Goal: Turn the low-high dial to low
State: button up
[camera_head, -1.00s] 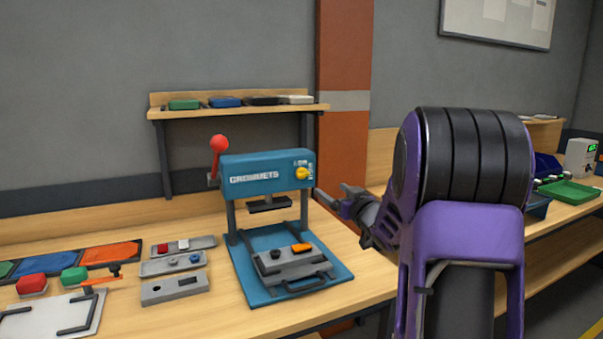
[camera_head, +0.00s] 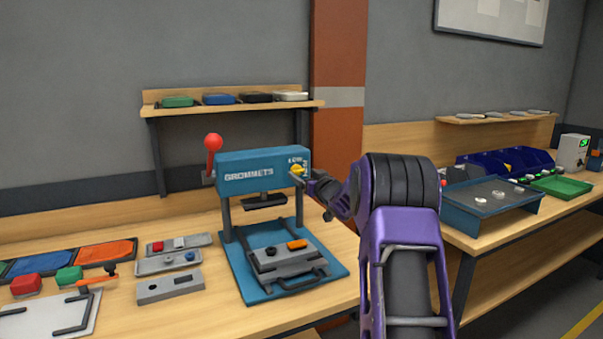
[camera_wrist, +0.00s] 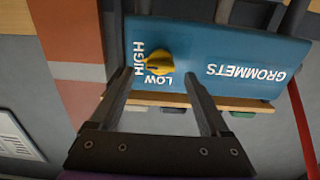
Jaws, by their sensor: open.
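The yellow low-high dial (camera_head: 297,170) is on the right end of the front of the teal GROMMETS press (camera_head: 245,176). In the wrist view the yellow dial (camera_wrist: 155,57) lies just beyond the fingertips, with HIGH printed to its left and LOW below it. I cannot tell for sure which label its pointer marks. My gripper (camera_wrist: 159,74) is open and empty, its two fingers spread on either side of the line to the dial. In the head view my gripper (camera_head: 311,179) is close to the dial, at its right; whether it touches is unclear.
A red-knobbed lever (camera_head: 213,143) stands at the press's left. A grey fixture (camera_head: 285,262) sits on the press base. Small trays (camera_head: 168,262) lie left of it, and a shelf (camera_head: 225,108) with several coloured boxes hangs behind. An orange pillar (camera_head: 338,120) stands behind my arm.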

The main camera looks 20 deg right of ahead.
aim_at(297, 171)
jog(key=shift+w, duration=1.15)
jog(key=shift+c, duration=0.2)
grip_shut()
